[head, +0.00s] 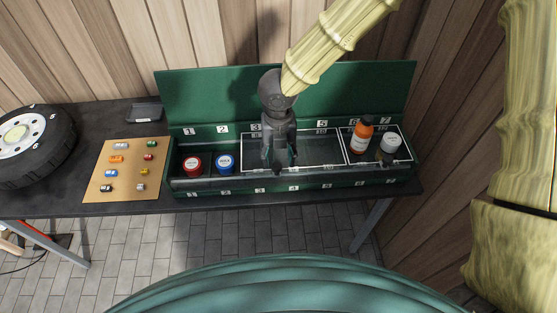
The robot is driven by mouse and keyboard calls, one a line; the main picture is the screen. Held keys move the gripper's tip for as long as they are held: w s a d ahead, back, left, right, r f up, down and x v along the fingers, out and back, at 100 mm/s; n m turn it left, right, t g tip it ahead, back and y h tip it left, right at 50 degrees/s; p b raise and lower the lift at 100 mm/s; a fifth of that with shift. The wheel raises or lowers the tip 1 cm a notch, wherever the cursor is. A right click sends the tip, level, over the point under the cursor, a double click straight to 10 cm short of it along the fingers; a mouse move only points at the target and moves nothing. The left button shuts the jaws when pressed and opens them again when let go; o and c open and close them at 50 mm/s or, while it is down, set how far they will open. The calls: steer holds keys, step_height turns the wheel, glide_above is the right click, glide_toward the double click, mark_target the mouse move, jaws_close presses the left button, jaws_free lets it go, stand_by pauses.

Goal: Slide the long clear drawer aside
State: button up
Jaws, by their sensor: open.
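A long clear drawer (322,150), edged in white, lies in the middle of the green case (285,88), which is open. A shorter white-edged section (376,161) adjoins it on the right. My gripper (279,163) points down over the left part of the long drawer, with its fingers apart and nothing seen between them. I cannot tell whether the fingertips touch the drawer. The gripper hides part of the drawer's left half.
An orange bottle (362,136) and a white-capped jar (390,144) stand right. A tan board (127,171) with small coloured parts and a wheel (35,145) lie further left.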

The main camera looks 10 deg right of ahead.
step_height(320, 180, up, 9)
steer(key=shift+f, duration=0.15)
steer(key=shift+f, duration=0.1)
stand_by(0.6)
